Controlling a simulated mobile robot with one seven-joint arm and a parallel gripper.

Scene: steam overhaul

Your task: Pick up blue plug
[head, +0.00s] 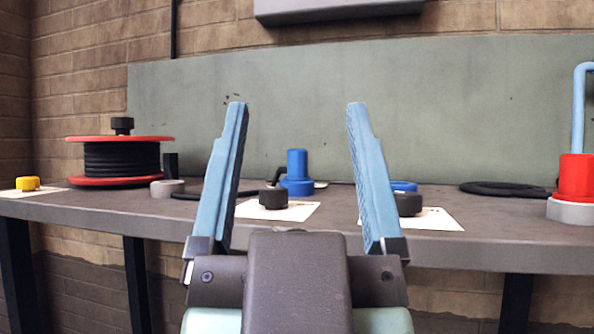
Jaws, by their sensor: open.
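The blue plug (297,171) stands upright on the grey bench, with a narrower cylinder on top of a wider base. My gripper (297,112) is open and empty, its two blue fingers pointing up and away in the picture. In the picture the plug shows in the gap between the fingers. It stands beyond them, toward the back of the bench, and the fingers do not visibly touch it. A black knob (273,198) on a white card sits in front of the plug and hides a little of its lower left surroundings.
The bench (100,207) also holds a red-and-black cable reel (120,158), a yellow knob (28,184), a grey ring (167,188), another black knob (407,204) with a blue piece behind it, a coiled black cable (505,188), and a red plug (575,178) on a light base. A green panel stands behind.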

